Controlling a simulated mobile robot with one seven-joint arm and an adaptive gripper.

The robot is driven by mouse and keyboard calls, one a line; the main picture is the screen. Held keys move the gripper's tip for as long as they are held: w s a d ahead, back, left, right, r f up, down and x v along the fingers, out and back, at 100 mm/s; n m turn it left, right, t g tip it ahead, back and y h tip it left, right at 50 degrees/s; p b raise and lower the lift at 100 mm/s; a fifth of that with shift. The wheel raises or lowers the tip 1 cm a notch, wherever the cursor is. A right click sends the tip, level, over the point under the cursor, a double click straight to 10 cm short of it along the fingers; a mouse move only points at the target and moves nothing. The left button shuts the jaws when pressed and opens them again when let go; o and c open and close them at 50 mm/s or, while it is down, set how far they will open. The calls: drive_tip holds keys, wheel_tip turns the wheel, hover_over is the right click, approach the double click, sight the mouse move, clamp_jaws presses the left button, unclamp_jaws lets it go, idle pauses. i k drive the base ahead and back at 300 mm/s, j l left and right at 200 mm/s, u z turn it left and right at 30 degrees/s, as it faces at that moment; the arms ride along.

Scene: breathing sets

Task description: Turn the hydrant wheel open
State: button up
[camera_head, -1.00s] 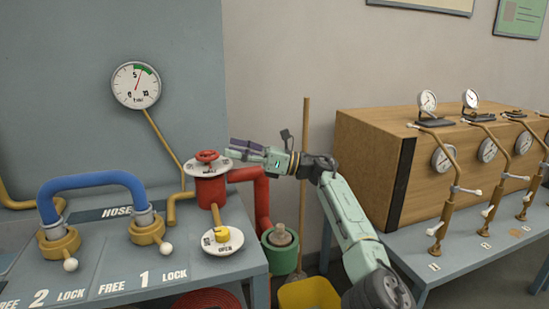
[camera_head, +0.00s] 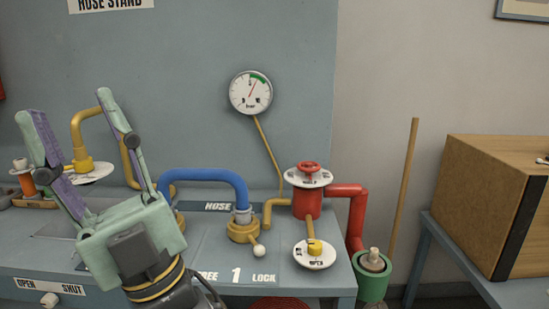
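The red hydrant wheel (camera_head: 309,168) sits on top of the red hydrant body (camera_head: 307,203), above a white round plate (camera_head: 308,178). A yellow knob (camera_head: 314,246) on a white dial marked OPEN (camera_head: 315,257) is in front of the hydrant. My gripper (camera_head: 72,105) is at the left of the view, close to the camera, with its two fingers pointing up and spread wide. It is open and empty, well left of the hydrant wheel. It hides part of the bench and piping behind it.
A blue hose (camera_head: 205,174) arches between fittings left of the hydrant. A pressure gauge (camera_head: 250,92) is on the wall. A red pipe (camera_head: 355,215), green pot (camera_head: 371,280) and wooden pole (camera_head: 403,195) stand right. A wooden box (camera_head: 480,205) is on another table.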

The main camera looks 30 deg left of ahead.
sight(308, 165)
drive_tip(key=i+l+u, duration=0.2)
drive_tip(key=u, duration=0.25)
drive_tip(key=i+l+u, duration=0.15)
drive_tip(key=l+u, duration=0.25)
drive_tip(key=i+l+u, duration=0.15)
drive_tip(key=l, duration=0.5)
drive_tip(key=i+l+u, duration=0.15)
drive_tip(key=l, duration=0.45)
drive_tip(key=i+l, duration=0.1)
drive_tip(key=l, duration=1.35)
drive_tip(key=i, duration=0.05)
